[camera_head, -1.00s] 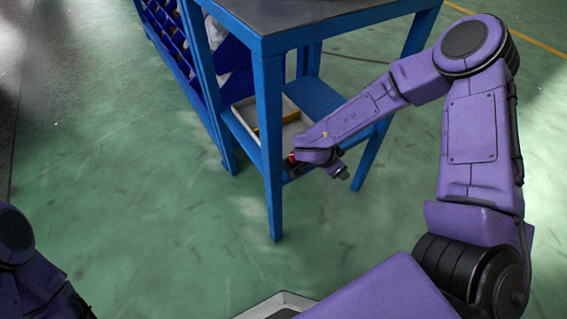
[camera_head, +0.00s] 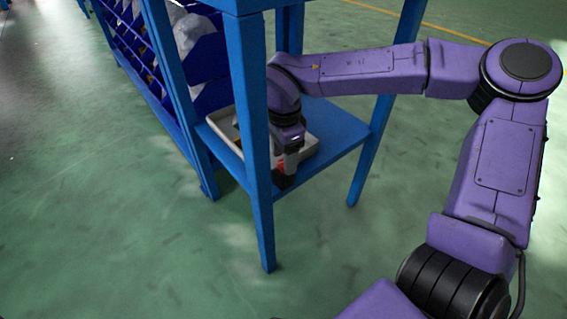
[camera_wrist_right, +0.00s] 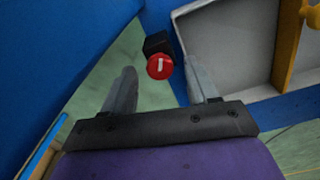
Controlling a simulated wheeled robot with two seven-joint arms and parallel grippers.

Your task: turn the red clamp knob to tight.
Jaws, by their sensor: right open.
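The red clamp knob (camera_wrist_right: 160,66) shows in the right wrist view as a round red cap with a white mark, on a black block (camera_wrist_right: 157,43). It lies ahead of my right gripper (camera_wrist_right: 160,88), near the right finger's tip. The two grey fingers are apart with nothing between them. In the head view my right gripper (camera_head: 284,178) hangs down at the front edge of the table's lower shelf. A small bit of red shows beside it there, mostly hidden by the gripper. My left gripper is out of view.
A grey tray (camera_wrist_right: 217,22) with a yellow divider (camera_wrist_right: 288,40) sits on the blue lower shelf (camera_head: 335,130). A blue table leg (camera_head: 256,200) stands just left of my right gripper. Blue racks with bins (camera_head: 205,60) are at the back left. The green floor is open.

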